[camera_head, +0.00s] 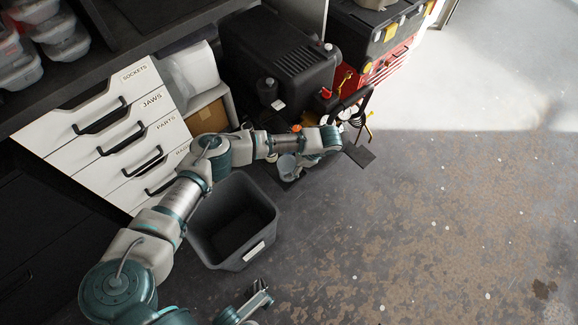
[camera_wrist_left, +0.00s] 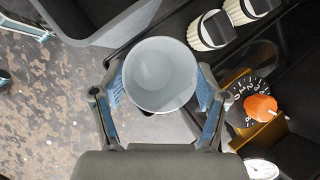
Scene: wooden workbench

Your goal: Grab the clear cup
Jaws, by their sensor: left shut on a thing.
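The clear cup (camera_wrist_left: 160,75) looks pale and round in the left wrist view, seen from above into its open mouth. My left gripper (camera_wrist_left: 160,92) is shut on it, with a blue-padded finger against each side. In the head view the cup (camera_head: 287,166) is small and partly hidden by my left gripper (camera_head: 297,165), beyond the dark bin. Part of my right gripper (camera_head: 258,301) shows at the bottom edge of the head view; its finger opening is unclear.
A dark open bin (camera_head: 245,262) stands on the floor in front of labelled white drawers (camera_head: 90,115). An orange-knobbed dial (camera_wrist_left: 260,107) is right of the cup. Floor at right is clear.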

